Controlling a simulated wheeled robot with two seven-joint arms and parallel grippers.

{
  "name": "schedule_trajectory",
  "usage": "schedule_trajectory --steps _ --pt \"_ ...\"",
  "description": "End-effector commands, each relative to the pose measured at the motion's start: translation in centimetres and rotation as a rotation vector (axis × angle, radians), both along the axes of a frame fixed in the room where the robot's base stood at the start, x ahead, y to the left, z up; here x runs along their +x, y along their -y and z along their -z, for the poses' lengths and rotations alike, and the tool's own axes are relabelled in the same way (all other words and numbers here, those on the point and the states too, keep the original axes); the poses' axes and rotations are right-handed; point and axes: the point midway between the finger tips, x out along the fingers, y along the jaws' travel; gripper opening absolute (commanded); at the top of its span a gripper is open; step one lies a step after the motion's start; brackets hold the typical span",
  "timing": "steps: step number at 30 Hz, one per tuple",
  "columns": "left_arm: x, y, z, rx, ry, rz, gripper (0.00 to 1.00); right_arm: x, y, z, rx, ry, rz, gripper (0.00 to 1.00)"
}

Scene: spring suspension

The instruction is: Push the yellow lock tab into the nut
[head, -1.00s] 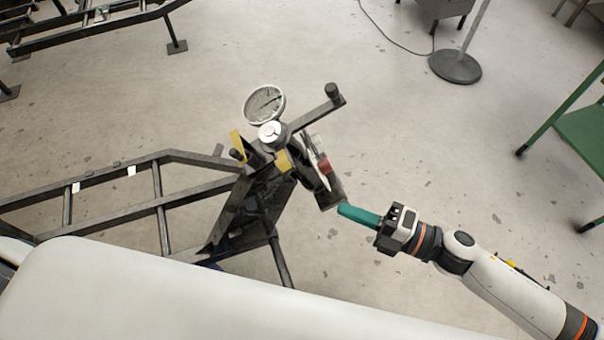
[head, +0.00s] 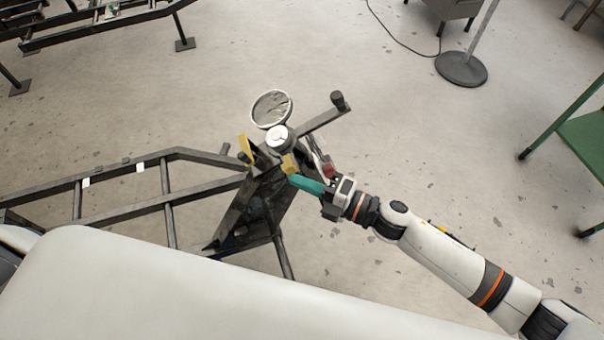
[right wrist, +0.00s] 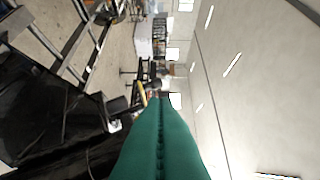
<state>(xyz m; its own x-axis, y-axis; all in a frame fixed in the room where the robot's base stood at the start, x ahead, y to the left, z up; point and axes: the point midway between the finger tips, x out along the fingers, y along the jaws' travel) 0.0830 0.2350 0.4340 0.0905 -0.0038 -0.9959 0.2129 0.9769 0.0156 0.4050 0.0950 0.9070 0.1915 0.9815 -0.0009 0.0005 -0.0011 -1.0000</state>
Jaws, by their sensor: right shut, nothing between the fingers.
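Two yellow parts show on the dark metal assembly in the head view. One yellow part (head: 289,163) is at the front, just below a round part with a pale top (head: 279,138); the other yellow part (head: 245,150) stands up at its left. I cannot tell which is the lock tab, and no nut is clear. My right gripper (head: 294,181) is shut and empty, its green fingers pointing left with their tips close below the front yellow part. Whether they touch is unclear. The right wrist view shows the green fingers (right wrist: 160,135) together, with a small yellow piece (right wrist: 142,93) beyond. My left gripper is out of view.
A dark ladder-like metal frame (head: 125,206) runs left from the assembly. A round dial-like disc (head: 271,108) and a bar with a knob (head: 325,117) stick out behind. A green table (head: 580,137) stands at right. The floor between is clear.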

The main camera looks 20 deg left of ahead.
Motion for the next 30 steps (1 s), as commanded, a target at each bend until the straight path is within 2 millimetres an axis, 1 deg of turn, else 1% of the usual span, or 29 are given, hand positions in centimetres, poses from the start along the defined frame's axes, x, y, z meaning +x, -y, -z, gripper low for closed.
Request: schedule_trajectory --steps 3,15,22,30 --pt "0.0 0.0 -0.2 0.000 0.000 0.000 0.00 0.6 -0.4 0.0 0.000 0.001 -0.001 0.00" --pt "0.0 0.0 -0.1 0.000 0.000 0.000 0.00 0.9 -0.6 0.0 0.001 0.000 -0.001 0.00" --pt "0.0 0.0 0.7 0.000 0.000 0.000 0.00 2.8 -1.9 0.1 0.001 0.000 0.000 0.00" --pt "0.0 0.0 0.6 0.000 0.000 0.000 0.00 2.9 -1.8 -0.1 0.001 0.001 0.003 0.00"
